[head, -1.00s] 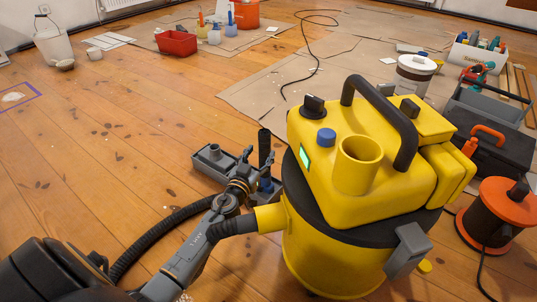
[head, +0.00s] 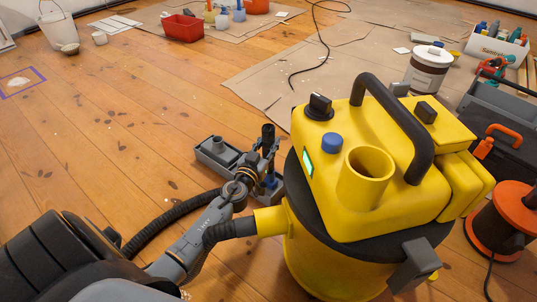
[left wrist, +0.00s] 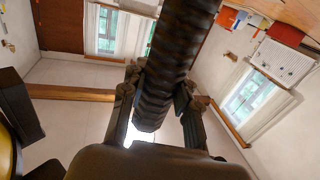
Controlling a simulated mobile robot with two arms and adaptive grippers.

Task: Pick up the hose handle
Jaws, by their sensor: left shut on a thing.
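The hose handle (head: 268,133) is a dark, upright tube beside the yellow vacuum (head: 305,225), on its left. In the left wrist view the ribbed black handle (left wrist: 165,65) runs between the two fingers. My left gripper (head: 264,160) is shut on it, and its fingers also show in the left wrist view (left wrist: 155,112). The lower end of the handle is partly hidden behind the gripper. A black corrugated hose (head: 165,222) curves over the floor behind my left arm. My right gripper is not in view.
A grey tray (head: 212,160) lies on the floor just left of the gripper. An orange cable reel (head: 502,212) and a dark toolbox (head: 495,130) stand right of the vacuum. The wooden floor at left is mostly clear.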

